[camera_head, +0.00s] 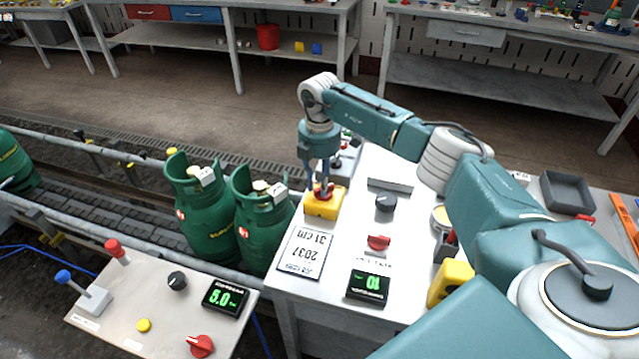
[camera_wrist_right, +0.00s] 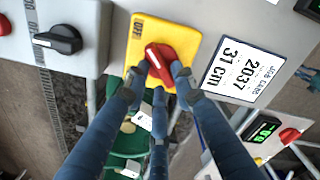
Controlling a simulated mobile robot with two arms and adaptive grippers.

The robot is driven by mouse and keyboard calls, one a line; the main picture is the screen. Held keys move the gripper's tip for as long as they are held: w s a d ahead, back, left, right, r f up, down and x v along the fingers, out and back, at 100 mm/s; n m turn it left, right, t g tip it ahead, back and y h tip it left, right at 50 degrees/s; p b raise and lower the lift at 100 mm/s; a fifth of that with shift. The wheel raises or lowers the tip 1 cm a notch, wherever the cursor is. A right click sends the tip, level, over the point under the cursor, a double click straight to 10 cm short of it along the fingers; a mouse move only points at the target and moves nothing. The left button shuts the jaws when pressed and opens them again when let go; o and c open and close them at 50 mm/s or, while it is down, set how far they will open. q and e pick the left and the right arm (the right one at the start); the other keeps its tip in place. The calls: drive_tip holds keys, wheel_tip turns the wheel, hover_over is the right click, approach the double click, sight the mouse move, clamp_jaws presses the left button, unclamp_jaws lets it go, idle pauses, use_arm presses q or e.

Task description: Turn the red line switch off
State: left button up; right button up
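The red switch (camera_head: 323,190) is a rotary knob on a yellow box at the back left corner of the white panel table (camera_head: 345,225). In the right wrist view the red knob (camera_wrist_right: 158,62) lies slanted on its yellow plate (camera_wrist_right: 185,40), with an "OFF" label at the plate's upper left. My right gripper (camera_head: 322,184) points down over the switch. In the right wrist view its fingertips (camera_wrist_right: 160,72) stand close around the knob; I cannot tell whether they press on it. My left gripper is not in view.
Green gas cylinders (camera_head: 205,215) stand on the conveyor at left. A second control panel (camera_head: 150,310) is at front left.

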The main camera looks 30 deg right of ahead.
drive_tip(key=shift+o, duration=0.5)
wheel_tip(320, 180, up, 12)
idle(0.3)
drive_tip(key=shift+s+f, duration=0.1)
idle(0.3)
